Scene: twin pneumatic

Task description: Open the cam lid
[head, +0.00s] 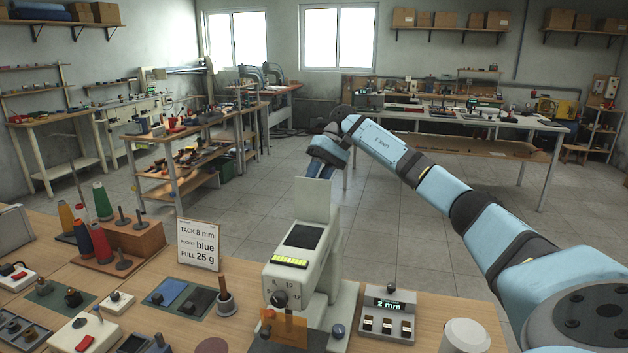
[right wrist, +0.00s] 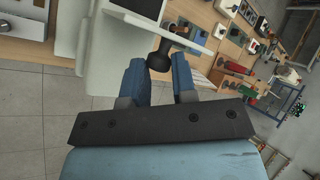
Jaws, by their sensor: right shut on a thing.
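The pale sewing-type machine (head: 300,262) stands at the front middle of the table. Its cam lid (head: 313,200) stands up, roughly vertical, above the top of the machine. My right gripper (head: 319,171) is at the lid's upper edge, behind it in the head view. In the right wrist view, a dark round knob (right wrist: 158,62) on the pale lid (right wrist: 190,43) sits between the blue fingers of my right gripper (right wrist: 160,75), which is shut on it. The fingertips are partly hidden by the lid in the head view. My left gripper is not in view.
A sign card (head: 199,245) and thread spools (head: 102,202) stand to the left. A small box marked "2 mm" (head: 388,318) and a white cylinder (head: 464,337) stand to the right. Open floor lies behind the table.

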